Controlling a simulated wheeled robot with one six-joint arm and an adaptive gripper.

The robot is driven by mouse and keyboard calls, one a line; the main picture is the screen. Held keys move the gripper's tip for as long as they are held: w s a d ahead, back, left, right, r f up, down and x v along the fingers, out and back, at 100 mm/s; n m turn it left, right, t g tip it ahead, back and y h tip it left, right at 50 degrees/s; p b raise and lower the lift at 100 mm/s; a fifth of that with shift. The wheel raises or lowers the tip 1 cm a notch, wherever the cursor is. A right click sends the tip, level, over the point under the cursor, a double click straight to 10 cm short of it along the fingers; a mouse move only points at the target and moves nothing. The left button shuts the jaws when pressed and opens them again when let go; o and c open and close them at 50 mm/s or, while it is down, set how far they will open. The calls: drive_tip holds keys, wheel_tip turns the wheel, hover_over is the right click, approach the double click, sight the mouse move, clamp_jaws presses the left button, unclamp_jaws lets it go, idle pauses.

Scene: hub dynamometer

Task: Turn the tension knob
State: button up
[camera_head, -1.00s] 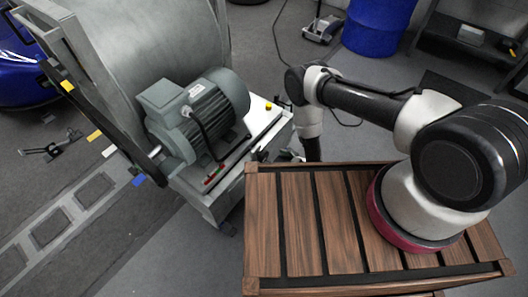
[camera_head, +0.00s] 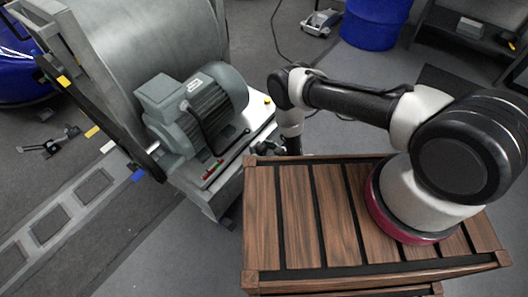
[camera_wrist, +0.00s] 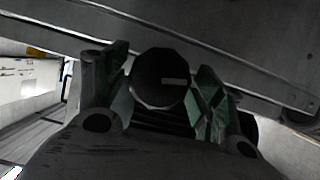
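The tension knob (camera_wrist: 160,79) is a dark round disc with a short pale mark on its face, seen nearly end-on in the wrist view. My gripper (camera_wrist: 164,86) has its two green-padded fingers apart, one on each side of the knob. Slight gaps seem to show beside the knob, so I see no firm hold, and contact is unclear. In the head view my gripper (camera_head: 268,148) is small and dark, low beside the grey-green motor's base; the knob cannot be made out there.
The motor (camera_head: 200,108) sits on a pale machine base beside a large grey drum (camera_head: 145,40). A slatted wooden top (camera_head: 300,220) is close in front. A blue barrel (camera_head: 373,24) stands behind. A grey metal beam (camera_wrist: 200,45) crosses above the knob in the wrist view.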

drive_tip(key=c, duration=0.6)
drive_tip(key=shift+m, duration=0.3)
drive_tip(key=shift+w+d+m+g+y, duration=0.1)
drive_tip(key=shift+m+g+y, duration=0.5)
drive_tip(key=shift+m, duration=0.4)
drive_tip(key=shift+m+g+y, duration=0.6)
drive_tip(key=shift+m+y, duration=0.1)
drive_tip(key=shift+m, duration=0.5)
drive_tip(key=m+g+y, duration=0.1)
drive_tip(key=m, duration=0.2)
drive_tip(key=shift+d+f+y, duration=0.1)
drive_tip(key=shift+y, duration=0.3)
drive_tip(key=shift+w+m+y, duration=0.1)
drive_tip(key=shift+m+y, duration=0.6)
drive_tip(key=shift+m, duration=0.9)
